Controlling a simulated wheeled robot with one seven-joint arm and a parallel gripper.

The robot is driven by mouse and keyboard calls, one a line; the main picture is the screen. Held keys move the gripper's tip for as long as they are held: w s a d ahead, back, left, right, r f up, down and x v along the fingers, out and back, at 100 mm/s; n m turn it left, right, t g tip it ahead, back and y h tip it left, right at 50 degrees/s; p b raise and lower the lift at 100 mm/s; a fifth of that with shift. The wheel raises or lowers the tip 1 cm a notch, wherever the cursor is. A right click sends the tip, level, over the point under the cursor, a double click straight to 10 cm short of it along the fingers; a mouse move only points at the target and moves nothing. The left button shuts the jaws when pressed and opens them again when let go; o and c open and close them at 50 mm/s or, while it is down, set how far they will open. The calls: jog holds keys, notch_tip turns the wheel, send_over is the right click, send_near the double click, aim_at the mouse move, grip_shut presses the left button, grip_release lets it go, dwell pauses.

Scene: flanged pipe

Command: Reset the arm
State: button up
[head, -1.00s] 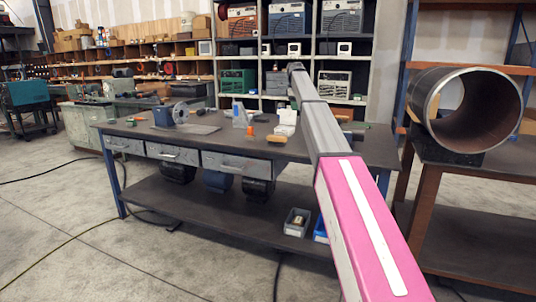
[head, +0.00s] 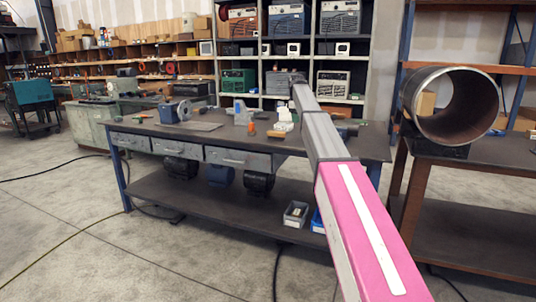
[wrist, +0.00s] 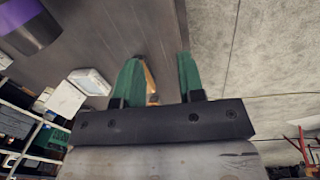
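My arm (head: 345,190), pink and grey, reaches forward over the workbench (head: 175,190) in the head view. My gripper's fingers cannot be made out there. In the wrist view my gripper (wrist: 158,75) shows two green fingers standing well apart, so it is open. A small tan and orange item shows beyond the left finger, on or over the dark surface; nothing is visibly clamped. The large steel pipe (head: 412,95) rests on a dark support on the right-hand bench, apart from my arm.
Shelving with welders (head: 333,20) stands behind. The concrete floor (head: 60,220) at left is clear except for cables.

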jog(key=s+d+f+m, duration=0.1)
jog(key=s+f+m, duration=0.2)
jog(key=s+f, duration=1)
jog(key=s+d+f+m, duration=0.25)
jog(key=s+f, duration=0.65)
jog(key=f, duration=0.7)
jog(key=s+f+m, duration=0.2)
jog(key=s+f, duration=0.3)
jog(key=s, duration=0.4)
jog(key=s+f+m+g, duration=0.1)
jog(key=s+f+m, duration=0.1)
jog(key=s+f, duration=0.4)
jog(key=s+d+f+m, duration=0.1)
jog(key=s+f+m, duration=0.2)
jog(key=s, duration=1)
notch_tip(320, 180, down, 3)
jog(key=shift+r+g+y, duration=0.1)
jog(key=shift+g+y, duration=0.3)
